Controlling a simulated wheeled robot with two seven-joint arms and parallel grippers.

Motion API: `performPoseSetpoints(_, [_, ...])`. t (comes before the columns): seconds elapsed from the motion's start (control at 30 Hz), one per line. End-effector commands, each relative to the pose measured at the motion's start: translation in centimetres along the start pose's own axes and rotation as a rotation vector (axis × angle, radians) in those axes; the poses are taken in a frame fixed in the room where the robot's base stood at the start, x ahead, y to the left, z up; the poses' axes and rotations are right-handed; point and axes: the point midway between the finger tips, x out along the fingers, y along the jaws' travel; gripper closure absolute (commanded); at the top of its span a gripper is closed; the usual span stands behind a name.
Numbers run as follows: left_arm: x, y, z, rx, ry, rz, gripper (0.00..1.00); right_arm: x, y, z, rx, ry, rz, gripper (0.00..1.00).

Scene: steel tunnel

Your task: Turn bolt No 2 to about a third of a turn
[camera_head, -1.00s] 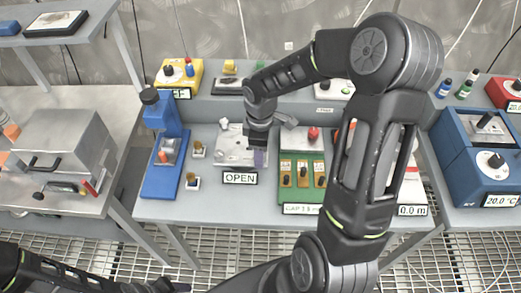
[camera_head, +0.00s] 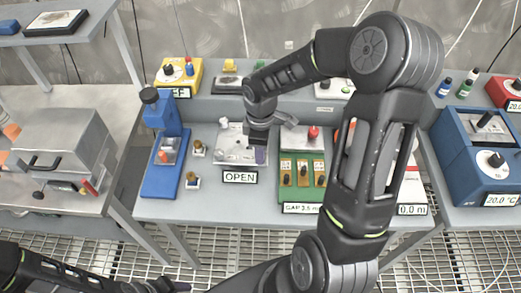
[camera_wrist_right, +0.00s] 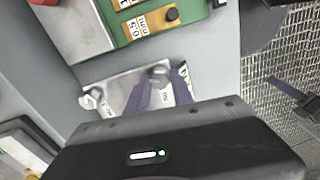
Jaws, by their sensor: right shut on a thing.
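A pale metal plate (camera_head: 228,151) with grey bolts lies on the bench behind the OPEN sign (camera_head: 240,177). It also shows in the wrist view (camera_wrist_right: 122,86). My right gripper (camera_head: 260,155) points down over the plate's right part. In the wrist view its purple fingers (camera_wrist_right: 164,92) are shut on a grey bolt (camera_wrist_right: 158,74). The number beside this bolt is too small to read surely. Another grey bolt (camera_wrist_right: 91,99) stands apart on the plate. The tip of my left gripper (camera_head: 177,287) shows at the bottom edge, away from the bench; its jaws are unclear.
A green gauge panel (camera_head: 304,190) stands right of the plate, with a red knob (camera_head: 313,132) behind it. The bench's front strip (camera_head: 205,208) is clear.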

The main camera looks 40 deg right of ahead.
Motion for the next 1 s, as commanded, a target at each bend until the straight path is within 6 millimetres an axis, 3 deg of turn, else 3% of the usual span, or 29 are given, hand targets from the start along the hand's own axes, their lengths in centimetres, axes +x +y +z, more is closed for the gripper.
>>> performPoseSetpoints(0.47, [1.0, -0.2, 0.0, 0.002, 0.003, 0.003, 0.50, 0.1, 0.1, -0.1, 0.092, 0.002, 0.002, 1.00])
performPoseSetpoints(1.0, [4.1, -1.0, -0.5, 0.009, 0.014, 0.014, 0.50, 0.3, 0.2, -0.1, 0.525, 0.003, 0.003, 1.00])
